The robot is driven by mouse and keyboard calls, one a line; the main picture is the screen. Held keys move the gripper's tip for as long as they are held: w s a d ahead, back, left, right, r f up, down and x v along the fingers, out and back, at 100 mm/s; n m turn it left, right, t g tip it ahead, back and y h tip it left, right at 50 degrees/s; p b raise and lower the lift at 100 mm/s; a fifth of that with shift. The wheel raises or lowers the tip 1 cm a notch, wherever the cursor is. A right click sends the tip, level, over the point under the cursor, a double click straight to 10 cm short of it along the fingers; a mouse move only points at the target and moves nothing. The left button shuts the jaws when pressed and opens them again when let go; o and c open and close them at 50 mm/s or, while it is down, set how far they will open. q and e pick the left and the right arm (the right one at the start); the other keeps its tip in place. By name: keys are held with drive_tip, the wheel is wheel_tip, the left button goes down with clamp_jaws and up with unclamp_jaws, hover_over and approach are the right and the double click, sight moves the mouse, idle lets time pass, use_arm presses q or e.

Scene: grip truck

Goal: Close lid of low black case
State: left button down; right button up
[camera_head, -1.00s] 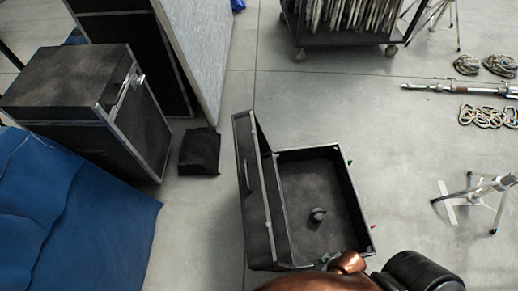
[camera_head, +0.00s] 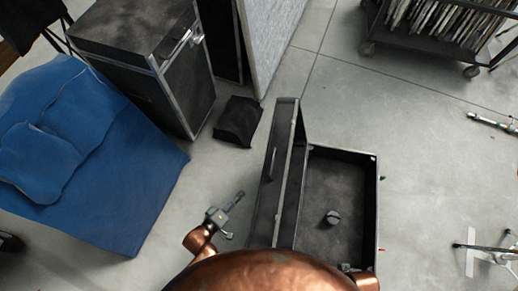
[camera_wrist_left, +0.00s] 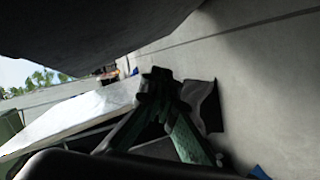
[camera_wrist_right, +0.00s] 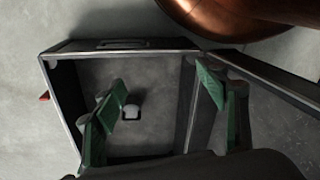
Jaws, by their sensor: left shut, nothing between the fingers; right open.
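The low black case (camera_head: 370,215) stands open on the floor in the head view, with its lid (camera_head: 268,190) raised steeply along the left side. A small dark round item (camera_head: 333,217) is inside. My left gripper (camera_head: 238,197) is shut and empty, just left of the lid's outer face; I cannot tell whether it touches. In the left wrist view its fingers (camera_wrist_left: 158,80) are together beneath a dark panel, probably the lid. In the right wrist view my right gripper (camera_wrist_right: 165,90) is open above the case (camera_wrist_right: 62,100), with nothing between its fingers.
A tall black case (camera_head: 150,75) stands at upper left, beside a blue draped cloth (camera_head: 85,160). A small black bag (camera_head: 237,120) lies behind the lid. A cart (camera_head: 440,25) is at upper right and a stand (camera_head: 485,250) at lower right.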

sight(269, 141)
use_arm(q)
drive_tip(key=w+a+r+n+h+p, duration=0.1)
drive_tip(key=w+a+r+n+h, duration=0.2)
drive_tip(key=w+r+h, duration=0.7)
drive_tip(key=shift+y, duration=0.8)
drive_tip(key=b+x, duration=0.1)
drive_tip(key=x, duration=0.3)
drive_tip(key=s+r+x, duration=0.1)
drive_tip(key=x, duration=0.3)
drive_tip(key=r+b+x, duration=0.1)
drive_tip(key=x, duration=0.3)
drive_tip(key=shift+d+b, duration=0.3)
drive_tip(key=shift+d, duration=0.2)
drive_tip(key=shift+s+d+r, duration=0.1)
drive_tip(key=shift+d+r, duration=0.1)
drive_tip(key=shift+d, duration=0.25)
use_arm(e)
drive_tip(key=shift+w+a+f+t+y, duration=0.15)
drive_tip(key=shift+w+a+f+t, duration=0.1)
drive_tip(key=shift+w+a, duration=0.25)
drive_tip(key=shift+w+a+f+t+y, duration=0.15)
drive_tip(key=shift+w+a+t, duration=0.1)
drive_tip(key=shift+w+a, duration=0.2)
drive_tip(key=shift+d+r, duration=0.1)
